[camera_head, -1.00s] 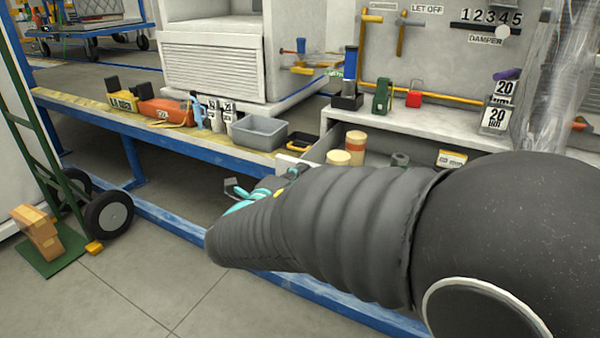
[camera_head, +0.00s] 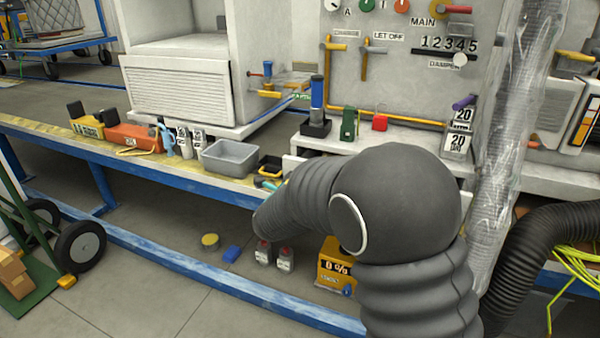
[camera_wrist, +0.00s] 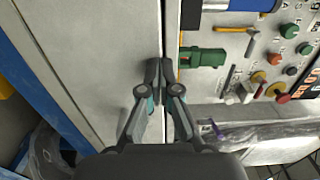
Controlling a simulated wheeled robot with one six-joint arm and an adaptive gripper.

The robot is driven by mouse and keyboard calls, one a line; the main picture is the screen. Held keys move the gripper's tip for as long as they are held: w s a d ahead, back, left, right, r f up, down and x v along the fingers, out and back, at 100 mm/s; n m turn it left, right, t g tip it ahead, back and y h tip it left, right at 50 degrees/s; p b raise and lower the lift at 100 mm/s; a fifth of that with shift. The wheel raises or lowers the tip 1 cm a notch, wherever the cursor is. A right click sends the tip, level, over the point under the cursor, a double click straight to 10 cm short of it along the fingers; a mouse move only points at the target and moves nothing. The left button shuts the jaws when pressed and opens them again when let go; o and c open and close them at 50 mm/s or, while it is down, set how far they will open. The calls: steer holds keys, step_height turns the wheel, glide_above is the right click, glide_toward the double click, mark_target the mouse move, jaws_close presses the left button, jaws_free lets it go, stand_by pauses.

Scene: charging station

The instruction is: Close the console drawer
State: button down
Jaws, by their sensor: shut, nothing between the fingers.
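The console drawer (camera_head: 291,163) is mostly hidden behind my arm in the head view; only a pale corner shows. In the wrist view a plain grey panel, which looks like the drawer front (camera_wrist: 105,60), lies beside the console's edge with a narrow dark seam between them. No drawer inside shows. I cannot tell if it is fully shut. My gripper (camera_wrist: 160,72) is shut and empty, its tips over or against the panel near that seam; contact is unclear. In the head view only a bit of teal of the gripper (camera_head: 268,185) shows past my arm.
The console top holds a blue-black cylinder (camera_head: 317,110), a green block (camera_head: 349,124) and a red item (camera_head: 380,122). A grey bin (camera_head: 230,158) sits on the bench to the left. Bottles (camera_head: 284,258) and a yellow box (camera_head: 335,265) stand below. A plastic-wrapped column (camera_head: 510,120) rises at right.

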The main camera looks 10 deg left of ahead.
steer(key=w, duration=0.2)
steer(key=w+d+p, duration=0.1)
steer(key=w, duration=0.1)
steer(key=shift+w+d, duration=0.15)
steer(key=shift+w, duration=0.15)
steer(key=shift+w+r, duration=0.25)
steer(key=shift+d, duration=0.1)
steer(key=shift+s, duration=0.1)
